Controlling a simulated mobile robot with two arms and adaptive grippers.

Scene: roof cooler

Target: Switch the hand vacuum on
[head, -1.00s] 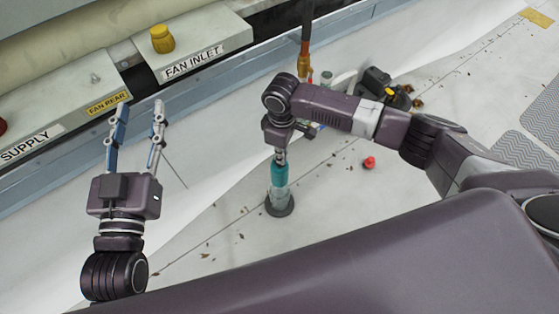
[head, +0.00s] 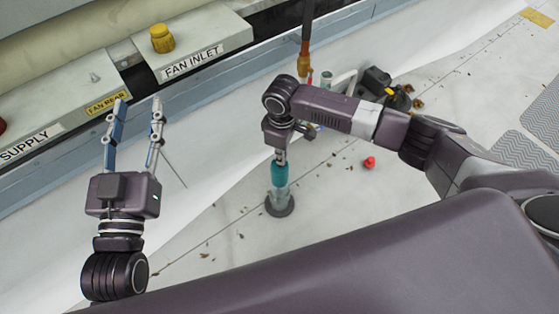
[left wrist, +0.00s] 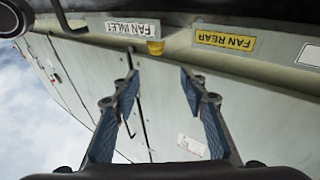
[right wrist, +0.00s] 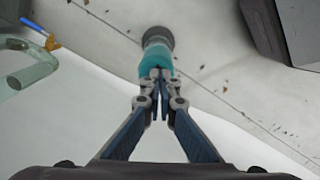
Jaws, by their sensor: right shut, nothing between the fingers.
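The upright teal and clear device with a dark round foot (head: 279,180), which looks like the hand vacuum, stands on the pale roof floor. It also shows in the right wrist view (right wrist: 157,52). My right gripper (head: 280,157) points down at its teal top. In the right wrist view its fingertips (right wrist: 160,75) are together over that top, with nothing held; I cannot tell if they touch it. The switch is hidden or too small to make out. My left gripper (head: 137,102) is open and empty at the left; its spread fingers (left wrist: 158,75) also show in the left wrist view.
A black item with a yellow part (head: 378,88) and a pale green hose (head: 343,82) lie behind my right arm. A red piece (head: 370,162) lies right of the device. Labelled ducts (head: 205,40) line the back. Debris dots the floor; the floor left of the device is mostly clear.

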